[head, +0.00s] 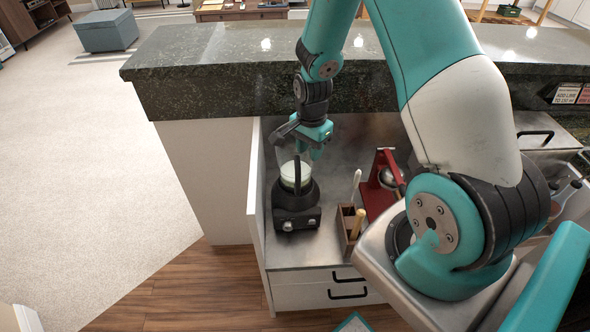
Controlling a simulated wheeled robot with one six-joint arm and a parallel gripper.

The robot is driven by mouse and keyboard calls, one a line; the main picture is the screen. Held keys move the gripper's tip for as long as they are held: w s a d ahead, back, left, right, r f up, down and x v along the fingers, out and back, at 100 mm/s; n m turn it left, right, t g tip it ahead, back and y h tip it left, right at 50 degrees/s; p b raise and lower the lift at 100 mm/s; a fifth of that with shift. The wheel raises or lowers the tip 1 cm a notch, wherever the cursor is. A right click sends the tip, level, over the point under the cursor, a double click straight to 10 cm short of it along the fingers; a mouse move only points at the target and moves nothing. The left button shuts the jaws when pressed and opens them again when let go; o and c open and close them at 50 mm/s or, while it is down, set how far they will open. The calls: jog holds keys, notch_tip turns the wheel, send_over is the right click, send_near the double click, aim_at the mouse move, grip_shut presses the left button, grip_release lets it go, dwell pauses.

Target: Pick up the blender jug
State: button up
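The blender jug (288,178) is clear, with whitish contents low inside and a dark upright handle. It stands upright on its black blender base (296,207) on the steel counter, near the left side panel. My gripper (300,151) points down at the top of the jug and overlaps its upper part in the head view. The gripper's body and fingers hide part of the jug's rim. I cannot tell whether the fingers touch the jug or whether they are open or shut.
A wooden utensil holder (349,226) and a red appliance (379,187) stand right of the blender. A raised dark stone bar top (215,70) runs behind. A white side panel (256,190) borders the counter on the left. Bare steel (315,254) lies in front of the blender.

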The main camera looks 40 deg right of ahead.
grip_shut()
jog(key=shift+s, duration=0.1)
dwell(1.2)
